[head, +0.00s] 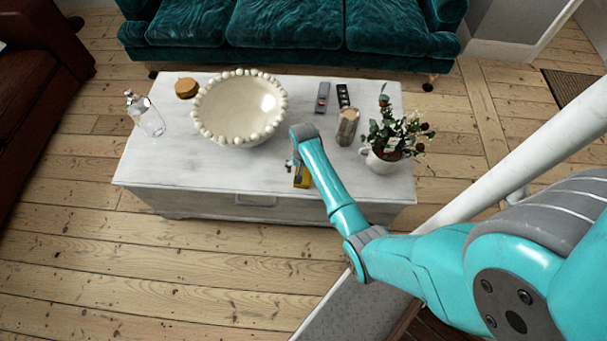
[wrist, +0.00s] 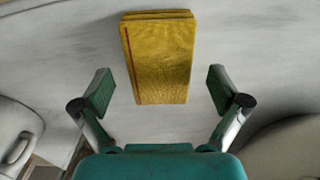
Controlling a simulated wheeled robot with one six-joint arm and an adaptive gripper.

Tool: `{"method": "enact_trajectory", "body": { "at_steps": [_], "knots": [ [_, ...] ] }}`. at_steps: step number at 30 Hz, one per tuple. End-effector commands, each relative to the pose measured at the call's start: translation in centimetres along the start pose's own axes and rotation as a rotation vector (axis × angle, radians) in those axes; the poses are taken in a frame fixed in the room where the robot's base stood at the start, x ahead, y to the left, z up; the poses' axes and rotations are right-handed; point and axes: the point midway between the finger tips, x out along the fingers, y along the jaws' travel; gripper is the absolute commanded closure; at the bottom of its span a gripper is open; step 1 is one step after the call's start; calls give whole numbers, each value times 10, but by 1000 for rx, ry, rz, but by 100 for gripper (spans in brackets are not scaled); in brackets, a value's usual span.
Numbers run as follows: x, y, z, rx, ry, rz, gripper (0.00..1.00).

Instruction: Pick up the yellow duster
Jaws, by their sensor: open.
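The yellow duster (wrist: 160,62) lies folded on the white table top, with a thin red line near its left edge in the wrist view. In the head view only part of the duster (head: 302,180) shows near the table's front edge, partly hidden by my arm. My gripper (wrist: 157,90) is open and empty, its two fingers apart on either side of the duster's near end. The fingers do not touch the duster in the wrist view. In the head view the gripper is mostly hidden behind my wrist.
The white table (head: 160,170) also holds a large beaded bowl (head: 240,108), a glass bottle (head: 146,114), a brown round object (head: 186,88), two remotes (head: 322,97), a wooden cylinder (head: 347,127) and a flower jug (head: 382,160). A teal sofa (head: 285,25) stands behind.

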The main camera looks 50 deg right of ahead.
Motion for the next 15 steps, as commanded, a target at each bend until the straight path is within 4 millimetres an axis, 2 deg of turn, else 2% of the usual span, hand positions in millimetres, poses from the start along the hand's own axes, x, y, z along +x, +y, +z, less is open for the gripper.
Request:
{"method": "enact_trajectory", "body": {
  "at_steps": [4, 12, 13, 15],
  "knots": [
    [15, 0, 1, 0, -2, 1, 2],
    [18, 0, 0, 0, 0, 0, 2],
    [18, 0, 0, 0, 0, 0, 7],
    [18, 0, 0, 0, 0, 0, 25]
  ]
}}
